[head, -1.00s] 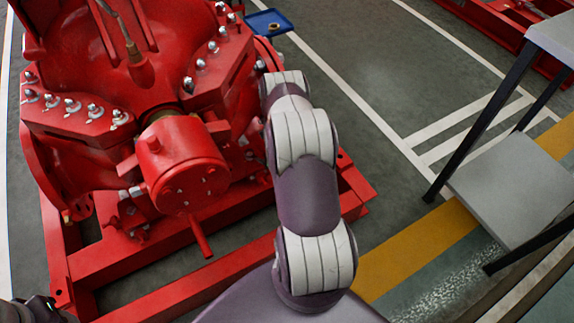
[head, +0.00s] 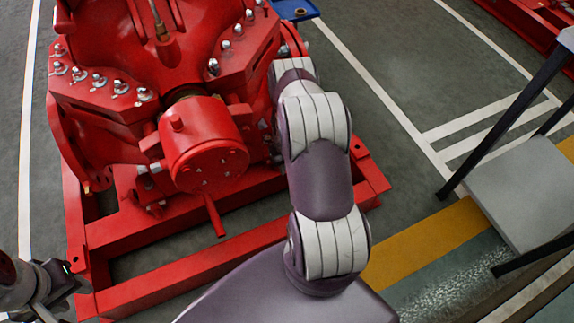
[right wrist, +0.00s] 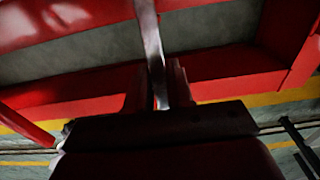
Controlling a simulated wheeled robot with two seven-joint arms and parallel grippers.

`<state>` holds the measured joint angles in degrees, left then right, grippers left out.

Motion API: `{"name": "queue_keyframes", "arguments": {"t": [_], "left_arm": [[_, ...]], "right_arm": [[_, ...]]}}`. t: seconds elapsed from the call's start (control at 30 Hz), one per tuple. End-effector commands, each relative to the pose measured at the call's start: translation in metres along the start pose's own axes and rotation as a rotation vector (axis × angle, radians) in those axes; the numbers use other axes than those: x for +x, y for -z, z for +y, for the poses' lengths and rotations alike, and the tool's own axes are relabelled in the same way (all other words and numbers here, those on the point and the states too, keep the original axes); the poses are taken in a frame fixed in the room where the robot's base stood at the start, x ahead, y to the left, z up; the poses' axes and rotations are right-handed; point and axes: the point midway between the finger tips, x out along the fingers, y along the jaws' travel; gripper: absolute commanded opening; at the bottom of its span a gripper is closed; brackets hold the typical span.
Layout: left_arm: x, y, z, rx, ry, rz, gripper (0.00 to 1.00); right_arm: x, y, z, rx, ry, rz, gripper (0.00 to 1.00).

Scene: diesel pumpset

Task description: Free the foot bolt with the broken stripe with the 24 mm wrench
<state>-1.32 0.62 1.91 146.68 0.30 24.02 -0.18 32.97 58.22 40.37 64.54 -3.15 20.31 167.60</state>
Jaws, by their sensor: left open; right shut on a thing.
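The red pump (head: 203,145) stands on a red base frame (head: 190,270) in the head view. Small bolt heads (head: 156,208) show low by its foot. They are too small to tell a broken stripe. In the right wrist view my right gripper (right wrist: 158,90) is shut on a long narrow metal bar, seemingly the wrench (right wrist: 151,40). The bar runs up the picture in front of red frame beams. Its far end is out of view, so contact with a bolt cannot be told. My left gripper (head: 78,284) is open and empty at the lower left, beside the frame's corner.
A blue tray (head: 285,10) with a small round part lies behind the pump. A grey shelf stand (head: 520,190) with black legs is at the right. Floor between pump and stand is clear. My right arm covers the pump's right side.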

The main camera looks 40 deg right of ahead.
Motion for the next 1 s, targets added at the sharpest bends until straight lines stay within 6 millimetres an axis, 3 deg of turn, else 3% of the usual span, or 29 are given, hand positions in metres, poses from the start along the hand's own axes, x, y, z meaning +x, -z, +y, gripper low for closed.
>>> {"name": "queue_keyframes", "arguments": {"t": [0.77,1.0], "left_arm": [[0.011,-0.001,0.0,0.0,0.0,0.0,0.43],[0.018,-0.002,0.0,0.0,0.0,0.0,0.43]], "right_arm": [[0.013,-0.001,-0.001,-0.003,0.0,0.0,0.0],[0.017,-0.003,-0.02,-0.117,0.007,-0.001,0.0]]}}
